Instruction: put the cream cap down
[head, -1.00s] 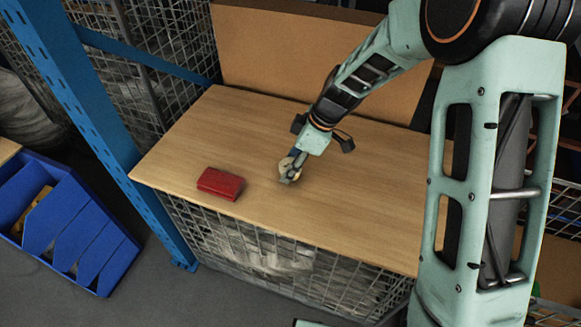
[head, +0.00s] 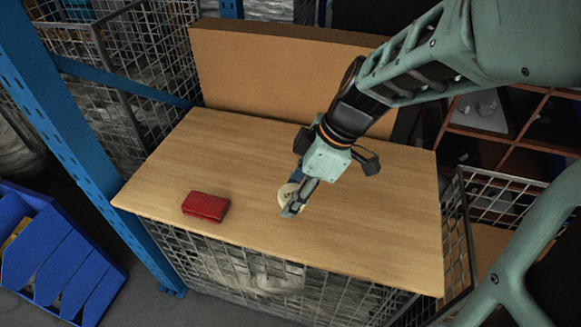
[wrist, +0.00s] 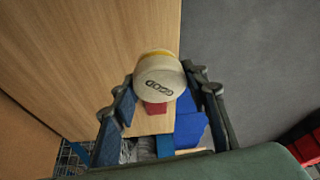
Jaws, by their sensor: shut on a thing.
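The cream cap (head: 286,196) is a round, pale piece held in my gripper (head: 293,206) over the wooden tabletop, right of the red box. In the wrist view the cap (wrist: 160,78) sits between my two fingers (wrist: 160,98), with dark markings on its pale face and a yellowish band at its far edge. My gripper is shut on it. In the head view the fingers hide part of the cap. I cannot tell whether the cap touches the tabletop.
The wooden tabletop (head: 350,220) is mostly clear. A red box (head: 205,207) lies on its left part. A brown panel (head: 280,75) stands along the back.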

